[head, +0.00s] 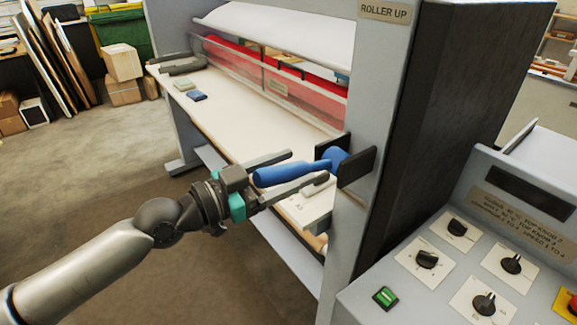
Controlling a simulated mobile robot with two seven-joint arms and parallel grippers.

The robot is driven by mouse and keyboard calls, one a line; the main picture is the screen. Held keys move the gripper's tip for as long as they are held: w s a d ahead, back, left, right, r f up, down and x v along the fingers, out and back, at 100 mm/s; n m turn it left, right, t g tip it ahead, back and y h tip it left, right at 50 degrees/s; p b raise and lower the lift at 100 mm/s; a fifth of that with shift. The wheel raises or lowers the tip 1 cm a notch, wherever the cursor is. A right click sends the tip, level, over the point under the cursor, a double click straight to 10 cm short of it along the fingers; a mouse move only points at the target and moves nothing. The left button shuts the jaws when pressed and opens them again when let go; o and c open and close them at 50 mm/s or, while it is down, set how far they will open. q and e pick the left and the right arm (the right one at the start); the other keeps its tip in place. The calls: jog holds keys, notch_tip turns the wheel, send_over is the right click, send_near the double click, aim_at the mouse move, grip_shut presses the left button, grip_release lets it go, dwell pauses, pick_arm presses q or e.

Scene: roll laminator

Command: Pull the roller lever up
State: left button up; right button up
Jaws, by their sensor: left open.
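The roller lever is a blue handle (288,174) on the side post of the laminator (371,110). It sticks out to the left, roughly level, from a blue hub between two dark plates (357,168). A "ROLLER UP" label (385,12) is on the post above it. My left gripper (303,168) is open, with one finger above and one below the handle in the picture. I cannot tell whether the fingers touch it. My right gripper is not in view.
The laminator's pale bed (222,120) runs behind the lever, with a clear guard and red rollers (285,92) above it. A control panel with several black knobs (427,259) and a green switch (385,297) is at the right. The floor at left is clear; boxes (122,62) stand farther back.

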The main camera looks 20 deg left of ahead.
pick_arm(q)
grip_shut()
dwell(0.6)
dwell(0.8)
